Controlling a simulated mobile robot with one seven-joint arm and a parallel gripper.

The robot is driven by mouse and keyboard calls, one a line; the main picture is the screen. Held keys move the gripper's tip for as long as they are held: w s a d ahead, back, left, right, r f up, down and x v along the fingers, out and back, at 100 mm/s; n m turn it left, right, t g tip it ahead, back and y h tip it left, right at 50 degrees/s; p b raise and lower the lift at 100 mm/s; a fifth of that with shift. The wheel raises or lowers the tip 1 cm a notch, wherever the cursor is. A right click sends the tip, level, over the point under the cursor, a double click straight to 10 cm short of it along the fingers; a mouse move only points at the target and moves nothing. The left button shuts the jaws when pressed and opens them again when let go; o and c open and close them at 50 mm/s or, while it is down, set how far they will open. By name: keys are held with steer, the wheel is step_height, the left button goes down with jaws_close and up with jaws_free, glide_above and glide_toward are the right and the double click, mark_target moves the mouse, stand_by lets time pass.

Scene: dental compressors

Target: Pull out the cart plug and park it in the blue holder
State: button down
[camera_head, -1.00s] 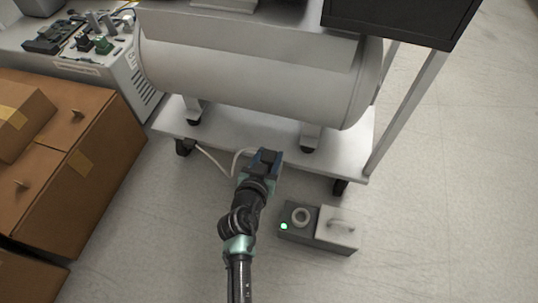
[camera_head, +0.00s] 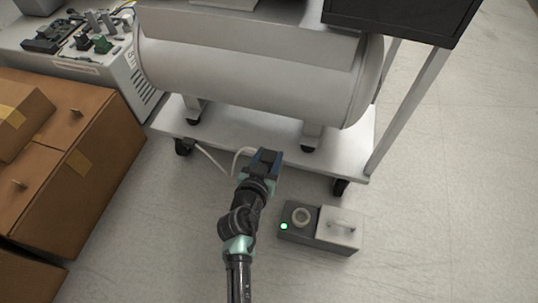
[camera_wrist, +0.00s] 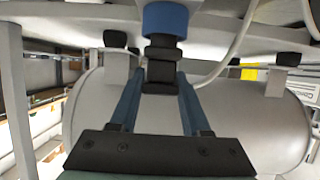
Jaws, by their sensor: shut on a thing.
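My gripper (camera_head: 265,160) is at the front edge of the cart's lower shelf (camera_head: 340,163). In the wrist view its two blue fingers (camera_wrist: 160,82) are shut on the black plug (camera_wrist: 162,52). The blue holder (camera_wrist: 166,20) is straight beyond the plug, and the plug's far end meets it. I cannot tell how deep the plug sits in it. A white cable (camera_head: 208,156) hangs near the gripper and also shows in the wrist view (camera_wrist: 240,38). In the head view my gripper hides the plug and holder.
A dark floor unit with a round, empty-looking socket (camera_head: 301,217) and green light stands right of my arm, joined to a pale box with a handle (camera_head: 338,229). The big tank (camera_head: 240,75) is above the shelf. Brown cartons (camera_head: 90,150) stand left. Floor at right is clear.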

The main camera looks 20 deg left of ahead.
steer(key=shift+f+b, duration=0.4)
steer(key=shift+f, duration=0.05)
steer(key=c, duration=0.7)
jaws_free()
steer(key=shift+o, duration=0.2)
steer(key=p+v, duration=0.2)
steer(key=v, duration=0.9)
steer(key=shift+p, duration=0.3)
steer(key=shift+r, duration=0.1)
